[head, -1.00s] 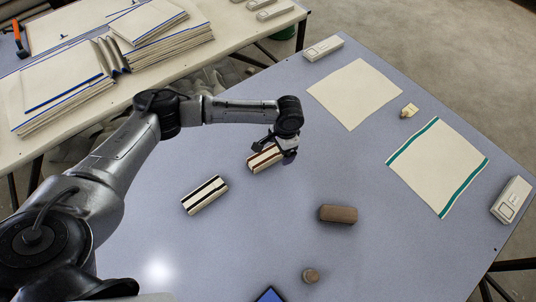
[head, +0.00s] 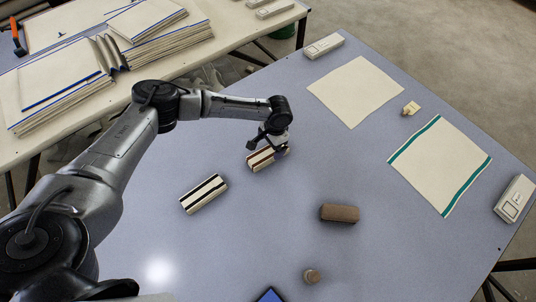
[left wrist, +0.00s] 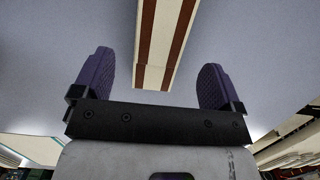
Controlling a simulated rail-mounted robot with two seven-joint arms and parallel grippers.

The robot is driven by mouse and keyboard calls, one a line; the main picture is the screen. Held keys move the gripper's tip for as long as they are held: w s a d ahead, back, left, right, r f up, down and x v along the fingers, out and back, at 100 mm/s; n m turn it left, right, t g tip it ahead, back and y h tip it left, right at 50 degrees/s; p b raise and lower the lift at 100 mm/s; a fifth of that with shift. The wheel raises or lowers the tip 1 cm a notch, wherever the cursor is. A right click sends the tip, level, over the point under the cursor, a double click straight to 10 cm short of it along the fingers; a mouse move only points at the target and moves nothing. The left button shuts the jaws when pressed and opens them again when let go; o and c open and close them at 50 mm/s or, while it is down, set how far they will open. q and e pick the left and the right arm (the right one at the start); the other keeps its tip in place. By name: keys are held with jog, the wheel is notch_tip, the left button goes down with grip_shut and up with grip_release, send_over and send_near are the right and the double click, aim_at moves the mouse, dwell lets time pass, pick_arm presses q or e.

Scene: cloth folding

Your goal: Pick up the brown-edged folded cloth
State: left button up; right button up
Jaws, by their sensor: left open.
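The brown-edged folded cloth (head: 260,158) is a small cream bundle with brown stripes, lying on the blue-grey table left of its middle. In the left wrist view the folded cloth (left wrist: 159,45) runs between the two fingers from the top. My left gripper (head: 270,146) is at the cloth's far right end, partly covering it. In the left wrist view the fingers of my left gripper (left wrist: 155,82) are wide apart, one on each side of the cloth, with gaps on both sides. My right gripper is not in view.
A black-striped folded cloth (head: 204,194) lies to the lower left. A plain cloth (head: 355,92) and a green-edged cloth (head: 440,166) lie flat farther right.

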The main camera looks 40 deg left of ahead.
aim_at(268, 152)
pick_arm(q)
jog(key=shift+s+a+f+b, duration=0.1)
jog(key=shift+s+f+b, duration=0.15)
jog(key=shift+f, duration=0.55)
jog(key=shift+s+f+b, duration=0.15)
jog(key=shift+f+b, duration=0.05)
jog(key=shift+f, duration=0.65)
jog(key=shift+s+a+f+b, duration=0.1)
jog(key=shift+s+f+b, duration=0.15)
jog(key=shift+f, duration=0.55)
jog(key=c, duration=1.1)
